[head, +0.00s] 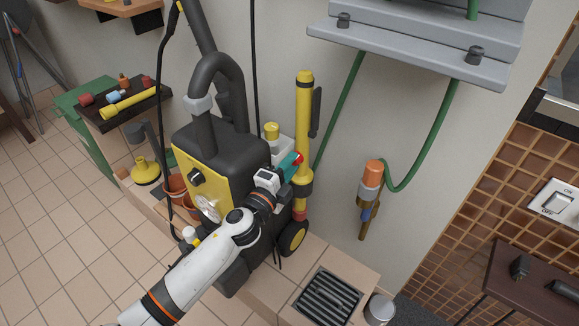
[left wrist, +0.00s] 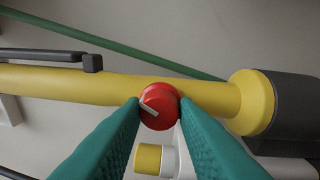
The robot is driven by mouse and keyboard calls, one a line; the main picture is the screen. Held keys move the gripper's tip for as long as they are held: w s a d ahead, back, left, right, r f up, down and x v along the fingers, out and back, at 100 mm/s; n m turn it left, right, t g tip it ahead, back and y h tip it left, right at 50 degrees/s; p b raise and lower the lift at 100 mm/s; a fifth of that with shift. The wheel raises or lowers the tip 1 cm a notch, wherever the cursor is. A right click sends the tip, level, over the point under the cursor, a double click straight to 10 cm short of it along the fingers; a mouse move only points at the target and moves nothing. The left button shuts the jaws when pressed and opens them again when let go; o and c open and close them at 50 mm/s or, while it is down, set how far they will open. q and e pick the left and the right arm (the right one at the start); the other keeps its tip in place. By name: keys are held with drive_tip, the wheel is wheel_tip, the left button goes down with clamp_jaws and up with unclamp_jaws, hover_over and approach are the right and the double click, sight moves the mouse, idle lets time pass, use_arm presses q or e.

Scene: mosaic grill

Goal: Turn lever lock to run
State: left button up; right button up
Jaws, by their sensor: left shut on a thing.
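The lever lock is a round red knob (left wrist: 160,97) with a pale pointer mark, on the side of a yellow tube (left wrist: 80,84). The mark points to the lower right and upper left. In the head view the yellow tube (head: 303,110) stands upright against the wall beside a yellow and black machine, and the red knob (head: 299,158) is partly hidden. My left gripper (head: 291,161) is at the tube. In the left wrist view its teal fingers (left wrist: 159,108) are shut on the knob, one on each side. No run marking can be read. My right gripper is out of view.
The yellow and black machine (head: 205,170) stands close beside my left arm. A white bottle with a yellow cap (head: 272,131) is just behind the gripper. A green hose (head: 340,110) hangs at the right. A floor grate (head: 327,297) lies below right.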

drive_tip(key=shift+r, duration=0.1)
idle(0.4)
use_arm(q)
drive_tip(key=o, duration=1)
drive_tip(key=v, duration=1.2)
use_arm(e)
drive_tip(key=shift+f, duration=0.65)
